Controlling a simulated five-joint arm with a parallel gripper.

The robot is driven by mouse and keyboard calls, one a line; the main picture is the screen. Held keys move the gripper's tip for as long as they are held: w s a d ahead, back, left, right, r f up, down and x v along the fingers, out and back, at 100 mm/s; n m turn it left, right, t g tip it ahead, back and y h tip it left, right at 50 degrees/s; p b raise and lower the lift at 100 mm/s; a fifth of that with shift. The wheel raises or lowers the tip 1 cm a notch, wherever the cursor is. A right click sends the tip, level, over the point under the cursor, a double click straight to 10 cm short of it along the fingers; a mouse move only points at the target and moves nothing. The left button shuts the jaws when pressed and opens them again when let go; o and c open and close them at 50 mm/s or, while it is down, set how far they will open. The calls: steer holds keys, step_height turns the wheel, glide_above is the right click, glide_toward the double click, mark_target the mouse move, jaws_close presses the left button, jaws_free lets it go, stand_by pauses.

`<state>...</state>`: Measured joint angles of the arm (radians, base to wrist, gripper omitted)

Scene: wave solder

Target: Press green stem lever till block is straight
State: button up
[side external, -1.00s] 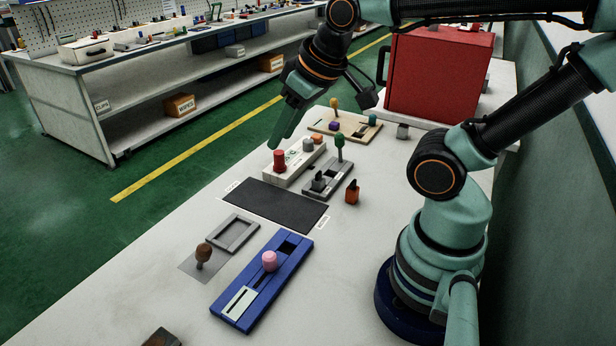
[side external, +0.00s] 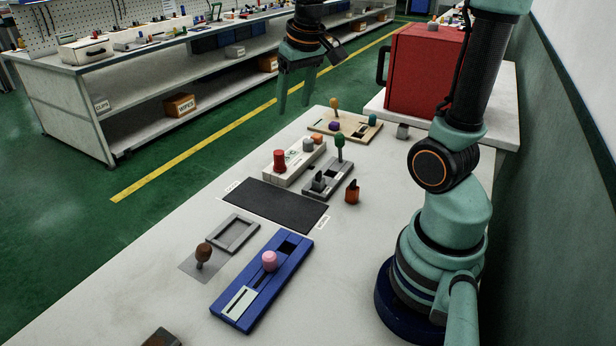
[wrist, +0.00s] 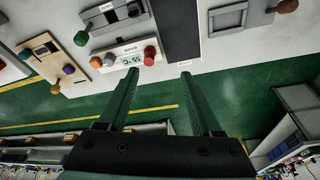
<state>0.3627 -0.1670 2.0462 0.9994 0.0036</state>
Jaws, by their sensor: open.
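The green-knobbed lever (side external: 340,143) stands upright on a dark stem at the far end of a grey plate (side external: 343,184). A small dark block (side external: 318,181) sits on the same plate; its exact tilt is too small to tell. In the wrist view the green knob (wrist: 82,38) is at the upper left beside the grey plate (wrist: 104,24). My gripper (side external: 294,100) is open and empty, raised beyond the bench's far-left edge, apart from the lever. In the wrist view its fingers (wrist: 158,75) are spread, with green floor between them.
A white panel (side external: 274,176) with a red knob (side external: 279,158) is beside the plate. A wooden board (side external: 353,135) with coloured knobs lies behind. A red box (side external: 420,80) stands at the back.

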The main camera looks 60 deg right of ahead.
steer(key=d+f+m+g, duration=0.2)
steer(key=d+f+m, duration=0.15)
steer(key=d, duration=0.65)
steer(key=m+y, duration=0.1)
glide_above(338, 147)
steer(key=shift+g, duration=0.4)
steer(key=f, duration=0.5)
steer(key=shift+w+d+f, duration=0.4)
steer(key=f, duration=1.2)
steer(key=shift+s+d, duration=0.35)
steer(key=shift+d, duration=0.05)
jaws_close()
steer(key=shift+w, duration=0.2)
